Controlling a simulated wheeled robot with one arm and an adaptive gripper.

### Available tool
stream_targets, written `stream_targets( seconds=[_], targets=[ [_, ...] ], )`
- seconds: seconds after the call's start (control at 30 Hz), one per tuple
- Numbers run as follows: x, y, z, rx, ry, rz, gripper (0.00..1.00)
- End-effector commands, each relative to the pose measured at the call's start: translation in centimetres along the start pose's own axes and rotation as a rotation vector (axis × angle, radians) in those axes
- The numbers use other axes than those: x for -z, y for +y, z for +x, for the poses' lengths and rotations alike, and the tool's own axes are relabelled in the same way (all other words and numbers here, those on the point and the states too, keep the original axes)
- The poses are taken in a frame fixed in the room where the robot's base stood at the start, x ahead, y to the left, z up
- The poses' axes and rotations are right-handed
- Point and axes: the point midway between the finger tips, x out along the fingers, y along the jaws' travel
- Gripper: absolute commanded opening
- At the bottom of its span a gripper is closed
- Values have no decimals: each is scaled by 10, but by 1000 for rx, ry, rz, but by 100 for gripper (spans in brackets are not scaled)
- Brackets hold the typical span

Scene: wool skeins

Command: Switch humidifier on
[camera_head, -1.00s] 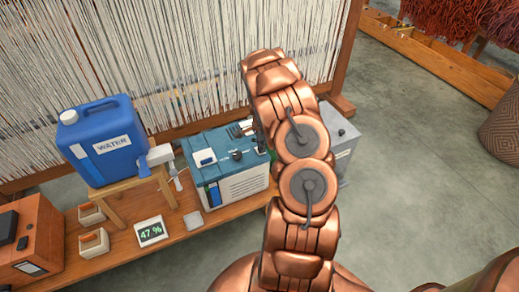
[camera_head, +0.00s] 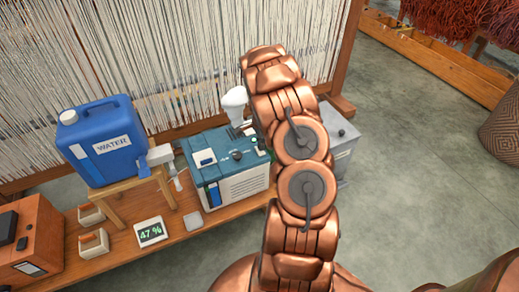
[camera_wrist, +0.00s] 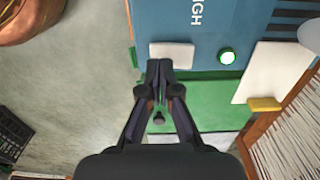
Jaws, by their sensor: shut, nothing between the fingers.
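The humidifier (camera_head: 236,187) is a pale box with a teal top, standing on the wooden bench behind my arm. In the wrist view its blue-teal top (camera_wrist: 190,20) shows part of a word, a flat white rectangle (camera_wrist: 172,55) and a round lamp (camera_wrist: 227,57) glowing green. A white, rounded plume-like shape (camera_head: 234,100) stands above its back edge. My gripper (camera_wrist: 158,66) is shut and empty, its fingertips just beside the white rectangle; whether they touch it I cannot tell. My arm hides the gripper in the head view.
A blue water canister (camera_head: 95,145) with a tap stands on a wooden stand to the left. A display reading 47 % (camera_head: 150,232) lies on the bench. A grey box (camera_head: 341,140) stands right of the humidifier. The loom threads (camera_head: 190,60) rise behind.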

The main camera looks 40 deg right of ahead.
Motion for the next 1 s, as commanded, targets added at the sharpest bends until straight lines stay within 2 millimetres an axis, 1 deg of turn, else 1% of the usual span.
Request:
stream_targets(
  seconds=[0.7,0.8,1.0],
  targets=[
    [0,0,-47,1,1,0,0],
    [0,0,-50,0,0,-1,0],
    [0,0,-50,-1,0,-1,0]
  ],
)
